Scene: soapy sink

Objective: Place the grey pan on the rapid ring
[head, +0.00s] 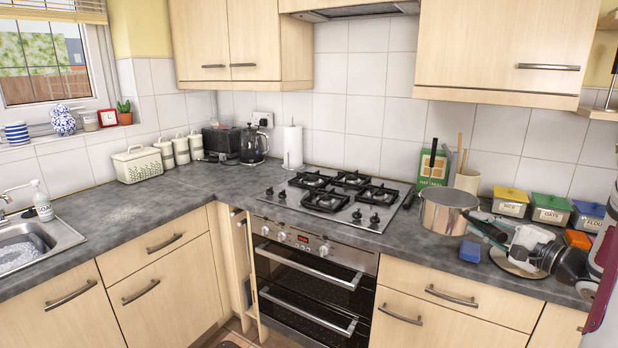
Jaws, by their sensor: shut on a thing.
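The grey pan (443,217) is a round metal pot, open at the top. It is over the worktop just right of the hob, and I cannot tell whether its base touches the worktop. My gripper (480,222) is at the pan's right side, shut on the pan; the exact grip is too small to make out. The gas hob (359,221) lies left of the pan. It has several burners under black supports, including a front right one (378,195); I cannot tell which is the rapid ring. The burners are bare.
Behind the pan stand a green packet (432,171) and a utensil pot (467,179). A blue block (470,251) lies near the worktop's front edge. Yellow-lidded (510,202), green-lidded (551,208) and blue-lidded (587,216) tins are at the right. A kettle (253,146) stands beyond the hob.

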